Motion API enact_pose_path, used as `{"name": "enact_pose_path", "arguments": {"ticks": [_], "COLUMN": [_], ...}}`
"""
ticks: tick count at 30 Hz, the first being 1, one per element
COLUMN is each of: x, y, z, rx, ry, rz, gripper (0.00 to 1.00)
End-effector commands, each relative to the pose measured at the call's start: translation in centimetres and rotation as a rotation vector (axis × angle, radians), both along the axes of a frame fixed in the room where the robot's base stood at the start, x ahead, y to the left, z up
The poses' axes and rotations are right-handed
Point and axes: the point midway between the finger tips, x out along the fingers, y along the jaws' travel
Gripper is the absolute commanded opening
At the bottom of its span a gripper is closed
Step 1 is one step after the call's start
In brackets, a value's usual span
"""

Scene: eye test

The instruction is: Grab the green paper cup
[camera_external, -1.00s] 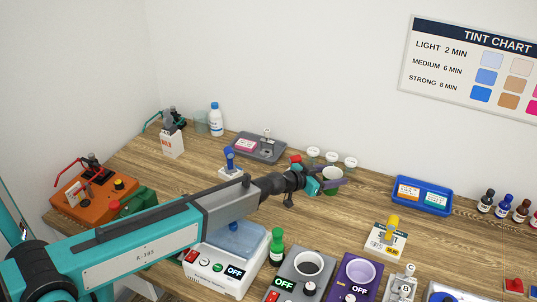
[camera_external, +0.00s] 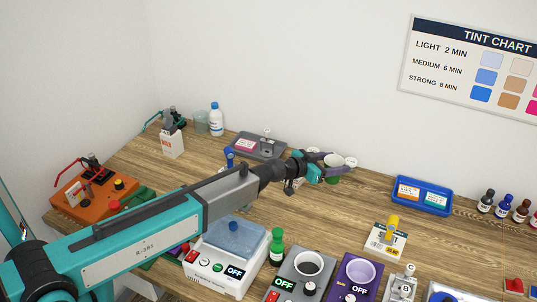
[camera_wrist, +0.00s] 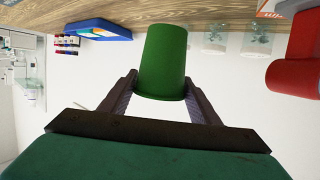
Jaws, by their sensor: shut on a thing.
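The green paper cup (camera_wrist: 163,62) sits between the two fingers of my gripper (camera_wrist: 162,90) in the wrist view, which shows the scene upside down. The fingers are shut on it from both sides. In the external view, my gripper (camera_external: 322,163) is at the back middle of the bench. The cup looks roughly upright and appears raised off the bench.
A small white-topped cup (camera_external: 351,162) stands close behind my gripper, with others partly hidden. A grey tray (camera_external: 270,157) lies to the left, a blue tray (camera_external: 421,209) to the right. Machines, including a purple one (camera_external: 348,290), line the front.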

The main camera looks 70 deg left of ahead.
Motion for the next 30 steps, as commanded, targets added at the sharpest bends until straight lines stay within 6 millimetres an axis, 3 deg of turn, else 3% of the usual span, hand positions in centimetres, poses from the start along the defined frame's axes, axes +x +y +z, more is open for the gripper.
{"name": "enact_pose_path", "arguments": {"ticks": [6,12,30], "x": [0.0,0.0,0.0], "y": [0.0,0.0,0.0], "z": [2.7,4.1,4.5], "rx": [0.001,0.0,0.0], "ry": [-0.002,-0.001,0.0], "rz": [0.0,-0.001,0.0], "gripper": [0.36,0.36,0.36]}}
